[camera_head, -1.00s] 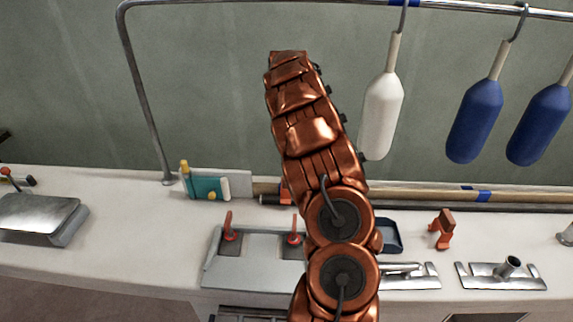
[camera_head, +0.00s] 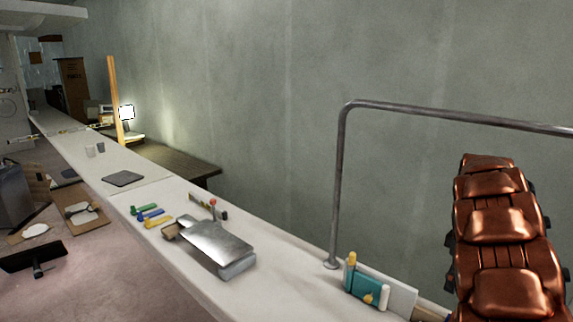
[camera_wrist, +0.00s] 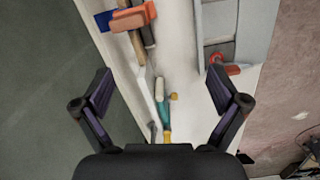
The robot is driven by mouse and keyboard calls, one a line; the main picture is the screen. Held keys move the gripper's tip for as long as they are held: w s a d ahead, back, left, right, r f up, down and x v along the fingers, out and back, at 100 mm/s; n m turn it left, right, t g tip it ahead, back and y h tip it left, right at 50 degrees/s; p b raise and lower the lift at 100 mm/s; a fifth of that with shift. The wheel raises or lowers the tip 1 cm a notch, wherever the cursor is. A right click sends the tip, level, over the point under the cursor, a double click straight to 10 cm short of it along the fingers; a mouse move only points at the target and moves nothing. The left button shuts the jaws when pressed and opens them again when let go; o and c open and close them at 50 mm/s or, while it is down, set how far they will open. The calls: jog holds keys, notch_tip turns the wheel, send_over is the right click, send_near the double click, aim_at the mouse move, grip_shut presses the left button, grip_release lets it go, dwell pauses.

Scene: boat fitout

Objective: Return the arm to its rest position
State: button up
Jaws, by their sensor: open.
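My copper-coloured arm (camera_head: 503,235) rises at the right edge of the head view. Its lower links are cut off by the frame. My gripper (camera_wrist: 160,92) shows only in the wrist view, with its two dark fingers spread wide and nothing between them touching. Below and beyond the fingers lies the white counter (camera_wrist: 175,45), with a teal and yellow item (camera_wrist: 160,105) seen through the gap.
A metal rail (camera_head: 338,190) stands on the counter left of my arm. A teal item (camera_head: 364,288) sits at its foot. A grey metal-topped box (camera_head: 215,245) and several coloured tools (camera_head: 150,215) lie further left. Bare counter (camera_head: 285,255) lies between.

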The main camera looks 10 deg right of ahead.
jog(key=s+a+r+m, duration=0.25)
jog(key=s+a, duration=0.25)
jog(key=a, duration=0.6)
jog(key=s+a+r+m, duration=0.25)
jog(key=s+a, duration=0.35)
jog(key=a, duration=0.4)
jog(key=s+a+f, duration=0.2)
jog(key=s+a, duration=0.5)
jog(key=s, duration=0.2)
jog(key=s+a+f+g, duration=0.1)
jog(key=s+a+f, duration=0.1)
jog(key=s+a, duration=0.5)
jog(key=shift+s+a+m, duration=0.3)
jog(key=shift+s+a, duration=0.05)
jog(key=shift+s, duration=0.8)
